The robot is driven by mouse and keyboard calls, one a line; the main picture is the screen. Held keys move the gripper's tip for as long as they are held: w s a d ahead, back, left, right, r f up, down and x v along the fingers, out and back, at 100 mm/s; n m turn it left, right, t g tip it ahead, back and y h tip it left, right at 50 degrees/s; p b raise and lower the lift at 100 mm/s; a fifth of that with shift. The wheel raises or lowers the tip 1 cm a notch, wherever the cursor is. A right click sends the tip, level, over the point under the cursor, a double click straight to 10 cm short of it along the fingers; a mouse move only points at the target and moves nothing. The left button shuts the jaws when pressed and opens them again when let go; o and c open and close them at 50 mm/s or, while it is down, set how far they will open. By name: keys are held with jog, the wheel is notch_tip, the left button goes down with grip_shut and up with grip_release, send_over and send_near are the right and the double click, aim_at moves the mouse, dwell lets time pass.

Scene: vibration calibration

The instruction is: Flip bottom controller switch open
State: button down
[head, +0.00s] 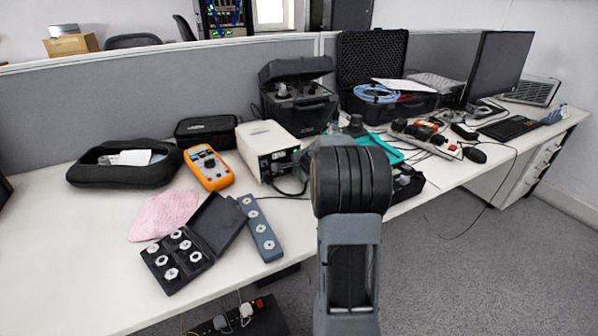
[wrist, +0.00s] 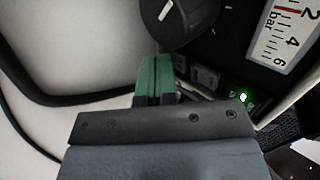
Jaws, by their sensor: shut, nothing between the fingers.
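In the wrist view, my gripper (wrist: 157,64) has green fingers that are shut together and empty. Their tips are just below a dark round knob (wrist: 182,22) on a black panel. A small grey rocker switch (wrist: 205,77) sits to the right of the fingertips, with part of another close to the fingers. A green light (wrist: 243,97) glows farther right. I cannot tell whether the tips touch the panel, or which way the switches are set. In the head view, a white controller box (head: 262,138) stands on the desk; my arm hides the gripper.
A pressure gauge (wrist: 290,35) is at the panel's upper right, and a black cable (wrist: 40,98) curves at left. On the desk are an orange multimeter (head: 208,168), an open case of weights (head: 190,245), a grey block (head: 259,228) and a pink cloth (head: 163,213). The front left desk is clear.

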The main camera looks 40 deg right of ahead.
jog(key=shift+f+b, duration=0.15)
jog(key=shift+b, duration=0.35)
jog(key=shift+f+b, duration=0.15)
jog(key=shift+b, duration=0.45)
jog(key=shift+w+r+t, duration=0.1)
jog(key=shift+r+t, duration=0.2)
jog(key=shift+r, duration=0.1)
jog(key=shift+r+p, duration=0.75)
jog(key=shift+f, duration=0.1)
